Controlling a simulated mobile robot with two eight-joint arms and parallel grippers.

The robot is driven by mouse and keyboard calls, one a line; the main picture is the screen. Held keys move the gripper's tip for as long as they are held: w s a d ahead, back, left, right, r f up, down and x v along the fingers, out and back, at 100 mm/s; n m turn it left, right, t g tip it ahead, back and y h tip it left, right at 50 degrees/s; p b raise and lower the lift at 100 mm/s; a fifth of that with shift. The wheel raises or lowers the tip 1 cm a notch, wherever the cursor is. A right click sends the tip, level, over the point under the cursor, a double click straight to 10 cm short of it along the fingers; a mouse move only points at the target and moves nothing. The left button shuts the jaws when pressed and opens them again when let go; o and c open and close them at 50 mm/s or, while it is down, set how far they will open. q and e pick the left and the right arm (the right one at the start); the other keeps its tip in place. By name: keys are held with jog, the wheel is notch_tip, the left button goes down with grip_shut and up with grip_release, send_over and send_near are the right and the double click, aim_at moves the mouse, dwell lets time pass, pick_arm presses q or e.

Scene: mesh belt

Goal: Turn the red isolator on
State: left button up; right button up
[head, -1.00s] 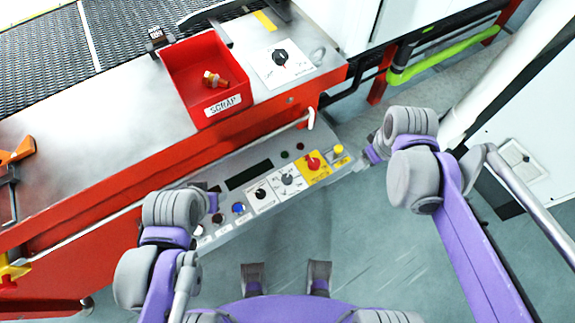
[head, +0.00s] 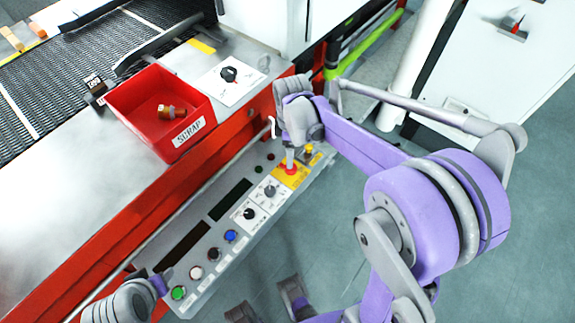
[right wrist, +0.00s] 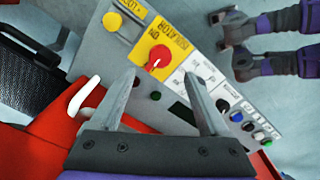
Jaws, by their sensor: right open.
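The red isolator (right wrist: 157,58) is a round red knob on a yellow plate of the sloping control panel. In the right wrist view it lies beyond and between my open fingertips, with printed lettering around it; I cannot read its position surely. In the head view the isolator (head: 291,170) is partly hidden by my right gripper (head: 290,156), which is over it. My right gripper (right wrist: 160,77) is open and empty; contact with the knob cannot be told. My left gripper (head: 160,283) is low at the left, beside the panel's near end, its fingers not clear.
Black selectors and a blue button (head: 230,236) and green button (head: 179,293) share the panel. A white handle (right wrist: 84,96) stands close by. A red scrap bin (head: 137,107) is on the machine top.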

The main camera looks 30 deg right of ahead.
notch_tip(320, 180, down, 8)
jog(key=shift+r+b, duration=0.2)
jog(key=shift+b, duration=0.25)
grip_shut()
